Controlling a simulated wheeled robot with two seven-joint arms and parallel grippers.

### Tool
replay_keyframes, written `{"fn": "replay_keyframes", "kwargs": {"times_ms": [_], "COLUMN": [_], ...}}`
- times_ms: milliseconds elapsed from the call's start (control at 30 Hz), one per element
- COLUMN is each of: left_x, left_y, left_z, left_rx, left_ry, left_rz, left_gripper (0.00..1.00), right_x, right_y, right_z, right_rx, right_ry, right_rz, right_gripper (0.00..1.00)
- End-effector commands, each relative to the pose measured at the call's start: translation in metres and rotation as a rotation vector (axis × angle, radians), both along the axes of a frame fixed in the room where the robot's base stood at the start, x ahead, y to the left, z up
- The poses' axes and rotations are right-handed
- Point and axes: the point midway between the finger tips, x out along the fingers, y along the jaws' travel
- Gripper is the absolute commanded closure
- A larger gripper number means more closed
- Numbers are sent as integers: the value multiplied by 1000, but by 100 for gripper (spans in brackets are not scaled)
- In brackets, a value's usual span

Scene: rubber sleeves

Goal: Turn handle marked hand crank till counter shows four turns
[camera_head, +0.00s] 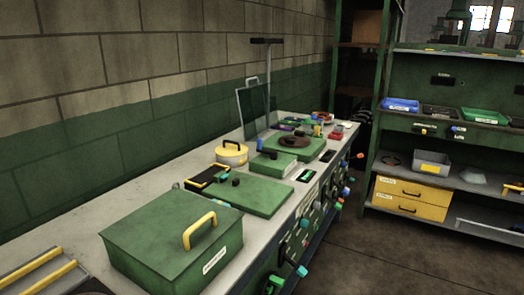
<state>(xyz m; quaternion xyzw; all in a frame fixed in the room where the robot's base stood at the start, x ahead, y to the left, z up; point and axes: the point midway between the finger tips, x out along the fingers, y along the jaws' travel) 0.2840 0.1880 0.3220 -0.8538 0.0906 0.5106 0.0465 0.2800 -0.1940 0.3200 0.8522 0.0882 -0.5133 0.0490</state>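No label reading hand crank is legible, so I cannot tell which handle it is. Several coloured handles and knobs stick out from the front of the workbench (93,212), among them a teal-ended lever (301,270) at the lower front. Neither of my grippers shows in the head view.
A large green box with a yellow handle (199,230) stands on the near bench. Behind it are a flat green plate (251,194) and a yellow round pot (231,152). Shelving with yellow drawers (409,199) stands right. The floor (398,255) between is clear.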

Motion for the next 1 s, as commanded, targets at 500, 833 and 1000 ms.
{"fn": "replay_keyframes", "kwargs": {"times_ms": [500,833,1000], "left_x": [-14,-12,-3], "left_y": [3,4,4], "left_z": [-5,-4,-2], "left_rx": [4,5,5], "left_ry": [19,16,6], "left_rz": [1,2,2], "left_gripper": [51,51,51], "right_x": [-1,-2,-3], "right_y": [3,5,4], "right_z": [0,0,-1], "right_rx": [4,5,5], "right_ry": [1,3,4], "right_rz": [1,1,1], "right_gripper": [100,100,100]}}
